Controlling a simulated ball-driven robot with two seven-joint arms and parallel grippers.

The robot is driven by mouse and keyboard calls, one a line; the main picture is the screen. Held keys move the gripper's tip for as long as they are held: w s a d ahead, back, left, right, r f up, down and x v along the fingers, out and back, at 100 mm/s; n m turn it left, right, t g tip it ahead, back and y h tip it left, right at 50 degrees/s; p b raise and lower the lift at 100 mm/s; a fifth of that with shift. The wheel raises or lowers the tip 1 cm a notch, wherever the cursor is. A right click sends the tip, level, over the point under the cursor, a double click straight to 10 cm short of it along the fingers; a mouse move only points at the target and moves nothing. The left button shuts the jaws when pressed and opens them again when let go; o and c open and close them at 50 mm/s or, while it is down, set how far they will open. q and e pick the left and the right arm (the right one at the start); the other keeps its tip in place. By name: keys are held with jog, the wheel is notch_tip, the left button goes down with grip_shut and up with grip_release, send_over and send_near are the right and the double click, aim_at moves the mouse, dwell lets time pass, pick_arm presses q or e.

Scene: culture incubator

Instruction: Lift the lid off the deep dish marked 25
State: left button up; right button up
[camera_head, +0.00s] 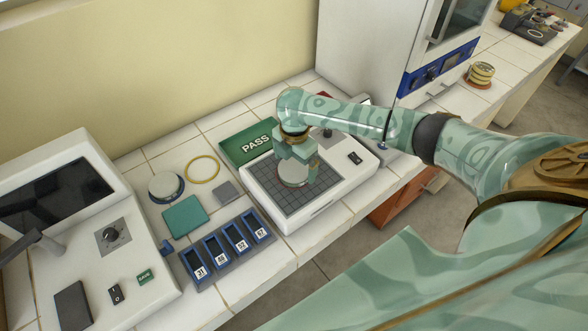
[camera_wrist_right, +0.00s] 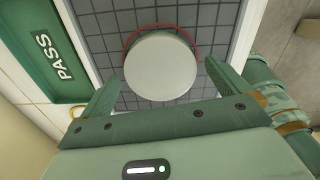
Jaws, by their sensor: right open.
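A round dish with a pale, plain lid (camera_wrist_right: 160,66) sits on a dark gridded plate; a red ring shows around its edge. It also shows in the head view (camera_head: 293,174), partly hidden by my right gripper. No number is readable on it. My right gripper (camera_head: 297,158) is open over this dish, with one finger on each side of the lid in the wrist view (camera_wrist_right: 163,74). I cannot tell whether the fingers touch it. Another round dish (camera_head: 166,186) with a pale top and dark blue edge stands on the tiled bench at the left. My left gripper is out of view.
A green PASS tray (camera_head: 249,143) lies beside the gridded device (camera_head: 335,190). A yellow ring (camera_head: 203,169), a teal pad (camera_head: 185,216) and a rack of numbered blue slots (camera_head: 226,247) lie to the left. Yellow dishes (camera_head: 481,73) are stacked at the right.

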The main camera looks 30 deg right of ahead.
jog(key=c, duration=0.9)
jog(key=shift+r, duration=0.1)
jog(key=shift+c, duration=0.2)
